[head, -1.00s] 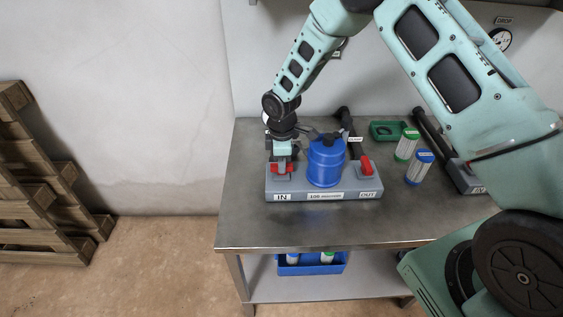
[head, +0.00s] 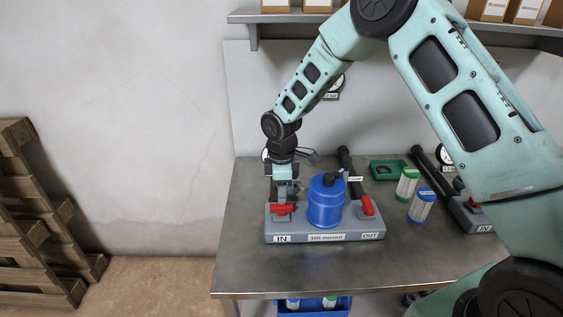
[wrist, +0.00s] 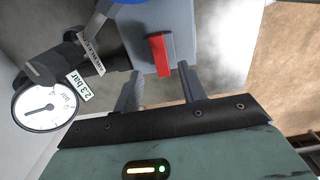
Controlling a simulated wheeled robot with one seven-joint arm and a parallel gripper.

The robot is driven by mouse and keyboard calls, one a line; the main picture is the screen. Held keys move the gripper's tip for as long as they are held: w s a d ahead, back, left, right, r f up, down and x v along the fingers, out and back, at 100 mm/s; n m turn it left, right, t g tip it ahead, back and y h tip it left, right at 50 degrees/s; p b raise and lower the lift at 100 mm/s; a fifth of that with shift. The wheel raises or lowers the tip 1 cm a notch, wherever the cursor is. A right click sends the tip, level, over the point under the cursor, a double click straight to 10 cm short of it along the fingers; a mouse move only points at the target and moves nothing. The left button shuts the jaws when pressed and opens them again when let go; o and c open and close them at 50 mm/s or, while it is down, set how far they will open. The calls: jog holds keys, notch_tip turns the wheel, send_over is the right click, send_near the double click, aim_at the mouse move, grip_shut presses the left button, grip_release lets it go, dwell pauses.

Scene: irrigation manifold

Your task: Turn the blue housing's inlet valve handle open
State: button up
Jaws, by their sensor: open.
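The blue housing (head: 325,205) stands upright on a grey base block marked IN at left and OUT at right. The red inlet valve handle (head: 280,209) sits on the IN end and lies crosswise along the block in the head view. My gripper (head: 283,193) is open and points down just above and behind this handle. In the wrist view, the red handle (wrist: 160,54) shows just beyond the fingertips of my gripper (wrist: 158,82), lined up with the gap between them. No contact with the handle is clear.
The red outlet handle (head: 367,206) is at the OUT end. A pressure gauge (wrist: 46,109) with a 2.3 bar tag is beside my gripper. The table front is clear.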

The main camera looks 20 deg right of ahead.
notch_tip(320, 180, up, 12)
jog(key=b, duration=0.1)
jog(key=shift+b, duration=0.35)
jog(key=shift+r, duration=0.1)
